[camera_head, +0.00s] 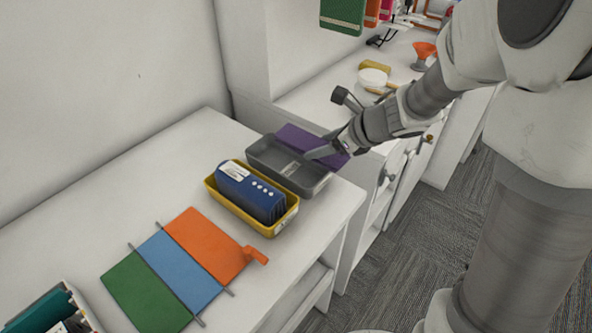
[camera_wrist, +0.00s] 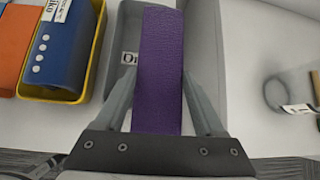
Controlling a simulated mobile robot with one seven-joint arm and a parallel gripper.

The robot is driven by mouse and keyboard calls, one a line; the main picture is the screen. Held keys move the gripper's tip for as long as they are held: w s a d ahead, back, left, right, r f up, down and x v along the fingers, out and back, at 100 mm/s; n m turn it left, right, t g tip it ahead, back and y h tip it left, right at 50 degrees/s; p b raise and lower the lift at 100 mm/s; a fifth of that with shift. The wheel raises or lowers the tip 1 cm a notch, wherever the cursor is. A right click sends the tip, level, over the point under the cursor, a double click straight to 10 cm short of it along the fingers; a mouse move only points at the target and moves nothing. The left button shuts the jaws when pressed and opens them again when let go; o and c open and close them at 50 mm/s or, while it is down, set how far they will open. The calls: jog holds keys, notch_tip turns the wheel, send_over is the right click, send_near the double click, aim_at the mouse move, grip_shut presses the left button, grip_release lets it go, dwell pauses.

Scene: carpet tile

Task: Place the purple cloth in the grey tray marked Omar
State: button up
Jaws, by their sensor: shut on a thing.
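The purple cloth (camera_wrist: 160,70) is a flat strip between my gripper's fingers in the wrist view. My gripper (camera_wrist: 158,88) is shut on it. In the head view the cloth (camera_head: 305,143) shows behind and beside my gripper (camera_head: 318,152), at the far right side of the grey tray. The grey tray (camera_head: 262,154) stands on the white counter, with a white label inside it. In the wrist view the tray (camera_wrist: 121,88) lies under and left of the cloth, and its label is mostly hidden. I cannot tell whether the cloth touches the tray.
A yellow tray (camera_head: 285,227) holding a blue thing with white dots (camera_head: 250,190) stands beside the grey tray. Orange, blue and green panels (camera_head: 165,262) lie at the left. A lower white counter (camera_head: 320,100) with a white round container (camera_head: 373,78) is behind.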

jog(key=a+f, duration=0.2)
jog(key=a, duration=0.1)
jog(key=a+f+b, duration=0.1)
jog(key=a, duration=0.1)
jog(key=shift+w+a+f, duration=0.2)
jog(key=shift+w, duration=0.05)
jog(key=shift+f+b, duration=0.95)
jog(key=shift+f, duration=1.05)
jog(key=shift+f, duration=0.2)
jog(key=o, duration=1.2)
jog(key=shift+r, duration=0.1)
